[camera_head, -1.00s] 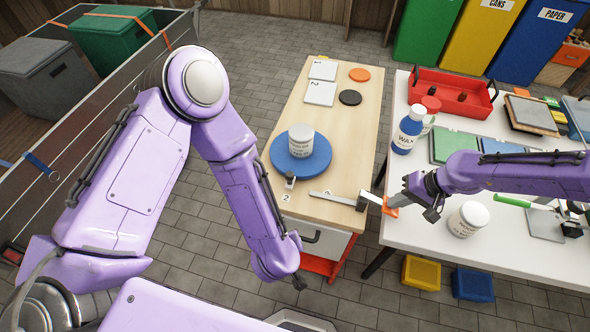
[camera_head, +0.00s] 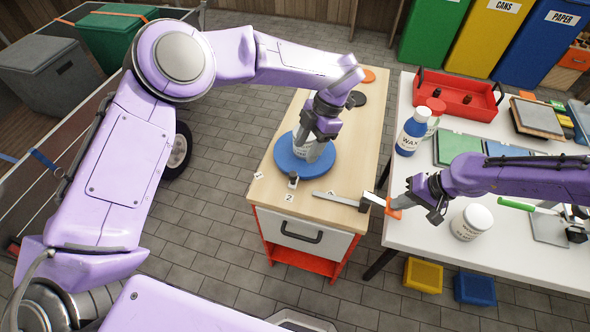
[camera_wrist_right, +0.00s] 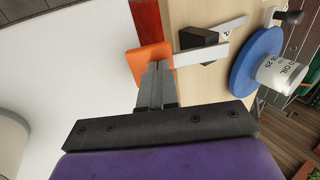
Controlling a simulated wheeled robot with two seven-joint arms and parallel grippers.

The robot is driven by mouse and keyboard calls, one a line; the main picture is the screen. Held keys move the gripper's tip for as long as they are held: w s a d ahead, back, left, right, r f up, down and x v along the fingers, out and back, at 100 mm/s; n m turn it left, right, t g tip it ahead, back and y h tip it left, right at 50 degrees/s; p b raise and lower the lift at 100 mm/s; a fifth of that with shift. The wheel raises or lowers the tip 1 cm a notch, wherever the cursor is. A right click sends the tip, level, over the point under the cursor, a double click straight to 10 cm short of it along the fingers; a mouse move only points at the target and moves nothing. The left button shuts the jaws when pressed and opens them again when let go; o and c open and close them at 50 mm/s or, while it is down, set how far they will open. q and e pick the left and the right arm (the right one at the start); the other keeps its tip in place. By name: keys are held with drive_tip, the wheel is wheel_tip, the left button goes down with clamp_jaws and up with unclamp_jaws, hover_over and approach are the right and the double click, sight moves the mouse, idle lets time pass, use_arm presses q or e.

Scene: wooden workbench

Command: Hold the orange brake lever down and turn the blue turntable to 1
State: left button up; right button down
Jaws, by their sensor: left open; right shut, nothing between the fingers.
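The blue turntable (camera_head: 286,162) lies on the wooden bench with a white labelled can (camera_head: 298,146) on it. A small dark peg with a pale top (camera_head: 293,181) is at its near edge, close to a tag reading 2 (camera_head: 289,198). My left gripper (camera_head: 311,150) is open, pointing down at the can and partly hiding it; contact is unclear. My right gripper (camera_head: 401,204) is shut and empty, its fingertips against the orange brake lever pad (camera_wrist_right: 151,57). The pad also shows in the head view (camera_head: 393,213), joined to a metal bar.
A second small tag (camera_head: 258,176) lies left of the turntable, too small to read. An orange disc (camera_head: 368,75) and a black disc (camera_head: 357,98) lie at the bench's far end. The white table (camera_head: 400,239) holds a wax bottle (camera_head: 411,132), a white jar (camera_head: 471,222) and a red tray (camera_head: 457,96).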

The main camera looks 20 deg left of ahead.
sight(294, 173)
use_arm(q)
drive_tip(key=x, duration=0.9)
drive_tip(key=shift+a+f, duration=0.15)
drive_tip(key=shift+f, duration=0.05)
clamp_jaws()
